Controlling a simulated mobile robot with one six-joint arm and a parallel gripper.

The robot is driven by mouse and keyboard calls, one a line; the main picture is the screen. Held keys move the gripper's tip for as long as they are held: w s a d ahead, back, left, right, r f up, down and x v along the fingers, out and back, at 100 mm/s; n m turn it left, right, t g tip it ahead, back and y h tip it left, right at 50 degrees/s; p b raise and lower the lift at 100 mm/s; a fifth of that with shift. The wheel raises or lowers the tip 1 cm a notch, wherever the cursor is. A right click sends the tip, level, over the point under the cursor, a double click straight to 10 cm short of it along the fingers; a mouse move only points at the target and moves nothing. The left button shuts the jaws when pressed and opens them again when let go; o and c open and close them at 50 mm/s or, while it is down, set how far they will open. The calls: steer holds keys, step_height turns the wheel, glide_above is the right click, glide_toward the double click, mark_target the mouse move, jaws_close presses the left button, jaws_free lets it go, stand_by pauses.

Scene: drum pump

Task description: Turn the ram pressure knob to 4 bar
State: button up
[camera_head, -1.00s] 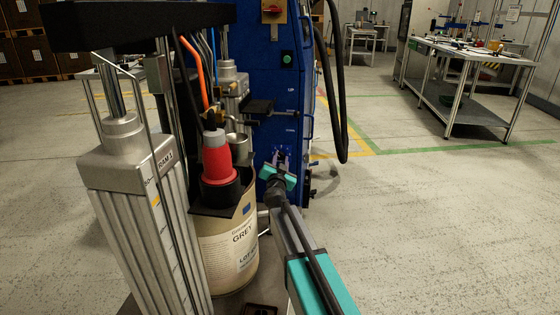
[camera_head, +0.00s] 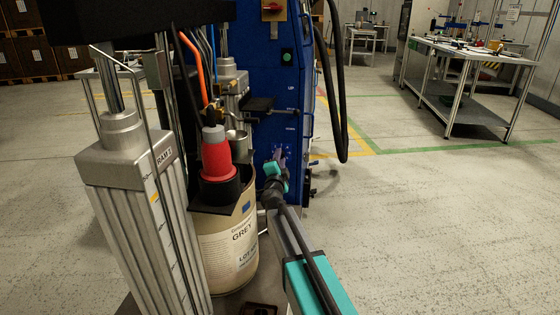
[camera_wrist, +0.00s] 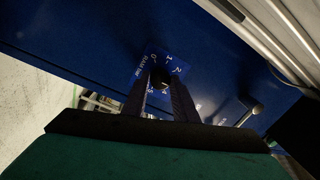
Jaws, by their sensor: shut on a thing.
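My gripper (camera_wrist: 159,85) is shut on the knob, one dark finger on each side. The fingers hide part of the dial, and the knob's pointer cannot be made out. In the head view my gripper (camera_head: 279,156) reaches the low front of the blue cabinet (camera_head: 272,75); the knob itself is hidden there.
The silver RAM 1 cylinder (camera_head: 130,170) is farther left. A lever (camera_wrist: 250,113) sticks out right of the dial. A black hose (camera_head: 340,110) hangs right of the cabinet.

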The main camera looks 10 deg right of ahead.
steer(key=m+b, duration=0.1)
steer(key=m, duration=0.4)
steer(key=shift+h, duration=0.4)
steer(key=shift+m, duration=0.4)
steer(key=o, duration=1.1)
steer(key=shift+n, duration=0.5)
steer(key=shift+d+r+n+g+y+p, duration=0.15)
steer(key=shift+n+y+p, duration=0.3)
steer(key=shift+n, duration=3.45)
steer(key=shift+a+f+n+g+y+p, duration=0.15)
steer(key=shift+n+y+p, duration=0.3)
steer(key=shift+n, duration=3.45)
